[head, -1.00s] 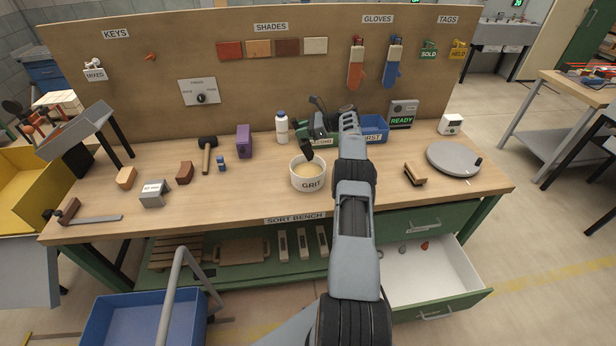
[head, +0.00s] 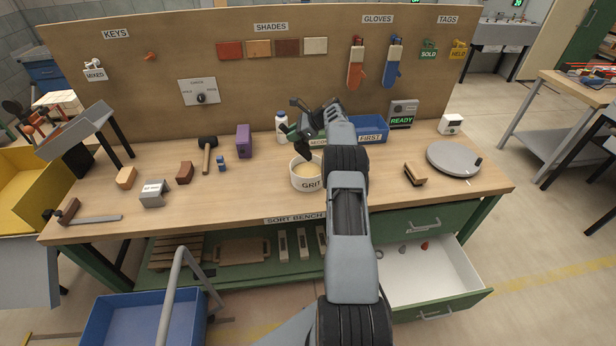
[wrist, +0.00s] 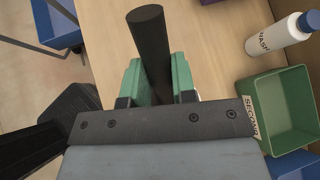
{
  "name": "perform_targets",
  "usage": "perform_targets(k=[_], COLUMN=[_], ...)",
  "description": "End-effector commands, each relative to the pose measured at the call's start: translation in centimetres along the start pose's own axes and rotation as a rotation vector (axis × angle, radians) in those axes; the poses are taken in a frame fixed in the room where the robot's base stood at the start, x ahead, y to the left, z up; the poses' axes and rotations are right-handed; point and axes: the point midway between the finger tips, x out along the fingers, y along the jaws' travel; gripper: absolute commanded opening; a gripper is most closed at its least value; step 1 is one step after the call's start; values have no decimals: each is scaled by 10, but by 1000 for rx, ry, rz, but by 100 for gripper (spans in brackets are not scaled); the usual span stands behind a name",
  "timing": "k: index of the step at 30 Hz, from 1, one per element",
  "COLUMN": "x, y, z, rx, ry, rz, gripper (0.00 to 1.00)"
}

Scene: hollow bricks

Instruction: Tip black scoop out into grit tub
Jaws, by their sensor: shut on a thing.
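The grit tub (head: 305,184) is a round white tub lettered GRIT, standing on the bench with pale grit inside. My gripper (head: 297,131) is above and just behind the tub. It is shut on the black scoop (head: 303,150), whose dark end hangs tilted over the tub's back rim. In the wrist view the green fingers of my gripper (wrist: 157,80) clamp the scoop's thick black handle (wrist: 148,35). The scoop's inside is hidden, so I cannot tell what it holds. The tub is not clearly visible in the wrist view.
The green SECOND bin (wrist: 277,100) stands close behind the tub, with the blue FIRST bin (head: 371,127) to its right. A white bottle (head: 281,124) stands at the back left. A brush (head: 415,174) lies to the right.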

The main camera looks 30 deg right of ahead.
Motion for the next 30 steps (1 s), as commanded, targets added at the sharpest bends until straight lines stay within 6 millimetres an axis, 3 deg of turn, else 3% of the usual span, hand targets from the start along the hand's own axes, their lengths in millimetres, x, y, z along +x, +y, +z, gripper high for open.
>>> perform_targets(k=[12, 30], x=[26, 35], y=[7, 10], z=[5, 5], rx=[-54, -71], ry=[195, 256], rz=[-1, 0], gripper=[0, 0])
